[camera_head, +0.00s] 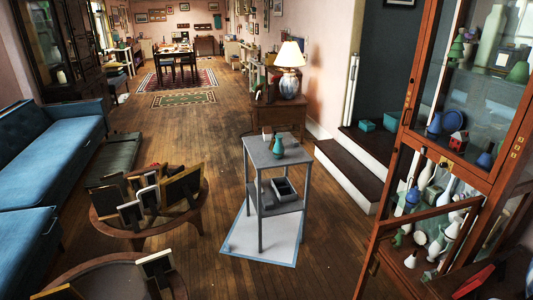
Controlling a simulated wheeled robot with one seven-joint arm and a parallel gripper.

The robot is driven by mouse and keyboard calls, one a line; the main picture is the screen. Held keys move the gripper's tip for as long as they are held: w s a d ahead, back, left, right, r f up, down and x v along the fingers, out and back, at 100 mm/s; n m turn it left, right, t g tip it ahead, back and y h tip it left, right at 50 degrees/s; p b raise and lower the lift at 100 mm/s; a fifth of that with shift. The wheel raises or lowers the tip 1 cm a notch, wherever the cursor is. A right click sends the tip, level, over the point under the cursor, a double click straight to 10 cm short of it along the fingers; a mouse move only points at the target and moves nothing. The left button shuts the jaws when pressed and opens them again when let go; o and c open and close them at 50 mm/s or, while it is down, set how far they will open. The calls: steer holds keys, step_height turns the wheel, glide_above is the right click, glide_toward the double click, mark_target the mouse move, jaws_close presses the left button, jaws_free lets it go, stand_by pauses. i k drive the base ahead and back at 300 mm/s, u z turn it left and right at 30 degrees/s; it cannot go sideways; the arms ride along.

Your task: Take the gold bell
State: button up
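I cannot make out a gold bell anywhere in the head view; if it is here, it is too small or hidden. A small grey side table (258,152) stands in the middle of the room. On its top are a teal vase-shaped object (278,147) and a small pale object (267,132) whose kind I cannot tell. A grey open box (284,189) sits on its lower shelf. A wooden curio cabinet (404,152) at the right holds many small ornaments.
A blue sofa (50,135) lies along the left. Round wooden tables (195,213) with picture frames stand at the front left. A lamp (289,70) sits on a wooden cabinet behind the side table. Steps (345,170) rise at the right. Wooden floor (175,135) is clear toward the back.

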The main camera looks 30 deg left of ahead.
mark_target(273, 141)
steer(key=z, duration=0.3)
steer(key=k, duration=0.25)
steer(key=u, duration=1.35)
steer(key=i, duration=2.4)
steer(key=u, duration=1.05)
steer(key=i, duration=1.55)
steer(key=u, duration=0.3)
